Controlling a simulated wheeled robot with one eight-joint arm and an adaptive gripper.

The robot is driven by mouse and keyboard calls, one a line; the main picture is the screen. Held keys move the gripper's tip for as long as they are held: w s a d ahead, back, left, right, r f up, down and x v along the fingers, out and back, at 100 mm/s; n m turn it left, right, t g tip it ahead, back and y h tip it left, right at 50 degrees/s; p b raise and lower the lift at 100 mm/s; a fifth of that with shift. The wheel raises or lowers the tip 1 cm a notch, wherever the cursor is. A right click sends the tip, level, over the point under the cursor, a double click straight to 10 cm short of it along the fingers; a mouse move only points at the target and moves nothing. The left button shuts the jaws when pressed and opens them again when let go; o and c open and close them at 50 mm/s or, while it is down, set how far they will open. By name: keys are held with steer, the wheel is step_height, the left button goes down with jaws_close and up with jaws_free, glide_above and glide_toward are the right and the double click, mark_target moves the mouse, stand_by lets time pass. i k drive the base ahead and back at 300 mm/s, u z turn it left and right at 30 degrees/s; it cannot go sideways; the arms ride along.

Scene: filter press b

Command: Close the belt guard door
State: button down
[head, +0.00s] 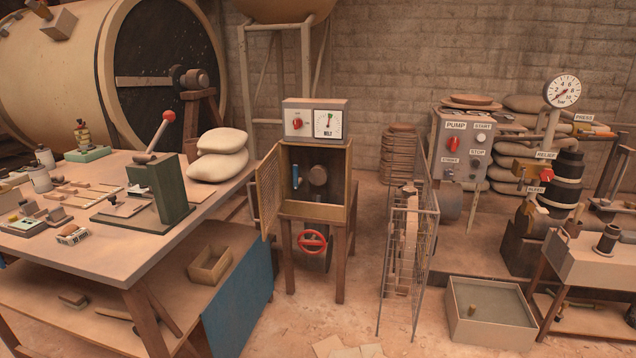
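Two mesh doors show in the head view, and no label tells which is the belt guard door. One mesh door (269,192) is at the left side of the mill cabinet (348,215) and stands swung open toward me. The cabinet's inside is exposed, with a blue part (296,177) and a round brown part (318,175). The other is a tall wire mesh panel (424,265), standing nearly edge-on in front of the pump panel (460,150), with tan parts beside it. I cannot tell whether it is open. My gripper is not in view.
A workbench (105,255) with tools fills the left. A red handwheel (312,241) sits below the cabinet. An open-topped box (490,325) stands on the floor right of the wire panel. The floor between the cabinet and the panel is mostly clear.

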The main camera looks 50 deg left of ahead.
mark_target(276, 184)
steer(key=z, duration=1)
steer(key=k, duration=2.95)
steer(key=u, duration=2.05)
steer(key=i, duration=0.55)
steer(key=u, duration=0.05)
